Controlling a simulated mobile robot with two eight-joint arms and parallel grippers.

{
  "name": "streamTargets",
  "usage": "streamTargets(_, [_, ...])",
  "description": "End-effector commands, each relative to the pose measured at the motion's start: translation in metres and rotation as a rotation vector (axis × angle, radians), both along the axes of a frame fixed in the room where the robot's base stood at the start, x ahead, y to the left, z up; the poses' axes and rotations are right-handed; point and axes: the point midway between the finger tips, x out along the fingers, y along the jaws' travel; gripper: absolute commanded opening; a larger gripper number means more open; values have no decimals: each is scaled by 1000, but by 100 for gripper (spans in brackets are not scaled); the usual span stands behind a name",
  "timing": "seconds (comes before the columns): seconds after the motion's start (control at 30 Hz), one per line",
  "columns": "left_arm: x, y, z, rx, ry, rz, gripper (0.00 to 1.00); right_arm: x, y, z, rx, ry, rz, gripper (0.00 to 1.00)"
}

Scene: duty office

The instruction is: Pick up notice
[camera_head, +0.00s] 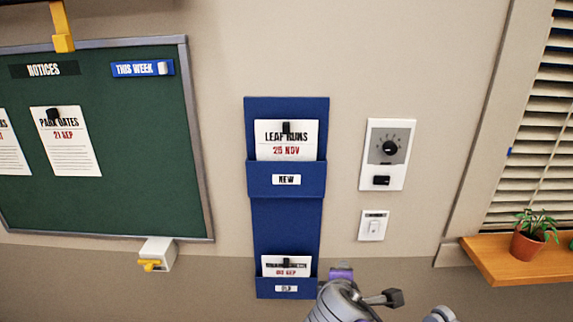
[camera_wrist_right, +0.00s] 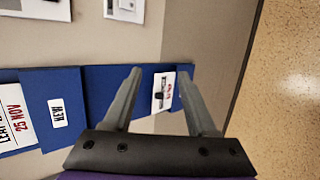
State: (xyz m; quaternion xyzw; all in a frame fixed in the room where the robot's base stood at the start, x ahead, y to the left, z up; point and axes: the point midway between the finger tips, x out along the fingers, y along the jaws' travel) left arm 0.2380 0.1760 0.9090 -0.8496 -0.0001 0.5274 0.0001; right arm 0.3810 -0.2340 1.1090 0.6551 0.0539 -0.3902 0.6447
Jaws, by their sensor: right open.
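A blue wall rack (camera_head: 284,228) has an upper pocket labelled NEW and a lower pocket whose label is hard to read. A white notice reading LEAF RUNS 25 NOV (camera_head: 285,145), with a dark clip, stands in the upper pocket. Another white notice (camera_head: 286,266) with a dark clip stands in the lower pocket. My right gripper (camera_wrist_right: 159,75) is open; in the right wrist view the lower notice (camera_wrist_right: 162,98) appears between its fingers, apparently beyond them. In the head view my right arm is at the lower pocket's right, its fingertips not clear. My left gripper is out of view.
A green notice board (camera_head: 120,130) with pinned notices hangs at left. A white box with a yellow lever (camera_head: 155,257) is below it. A dial panel (camera_head: 388,154) and switch (camera_head: 373,225) are right of the rack. A potted plant (camera_head: 530,240) stands on the wooden sill (camera_head: 510,267).

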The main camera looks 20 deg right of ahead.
Motion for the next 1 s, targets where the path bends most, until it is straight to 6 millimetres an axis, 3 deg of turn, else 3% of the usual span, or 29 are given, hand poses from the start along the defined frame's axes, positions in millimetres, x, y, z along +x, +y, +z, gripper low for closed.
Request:
streamTargets(0.1, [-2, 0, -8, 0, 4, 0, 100, 45, 12, 74, -407, 15, 242, 57])
streamTargets(0.2, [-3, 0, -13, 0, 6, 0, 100, 75, 32, 135, -756, 34, 414, 57])
streamTargets(0.3, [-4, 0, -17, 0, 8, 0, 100, 96, 54, 184, -1056, 53, 536, 57])
streamTargets(0.4, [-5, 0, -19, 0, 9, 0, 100, 108, 74, 217, -1279, 69, 613, 57])
streamTargets(0.6, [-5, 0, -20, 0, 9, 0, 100, 122, 89, 243, -1466, 85, 663, 57])
streamTargets(0.83, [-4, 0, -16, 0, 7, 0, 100, 157, 79, 244, -1470, 87, 661, 57])
streamTargets(1.0, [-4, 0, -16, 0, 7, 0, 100, 170, 75, 243, -1467, 86, 663, 57])
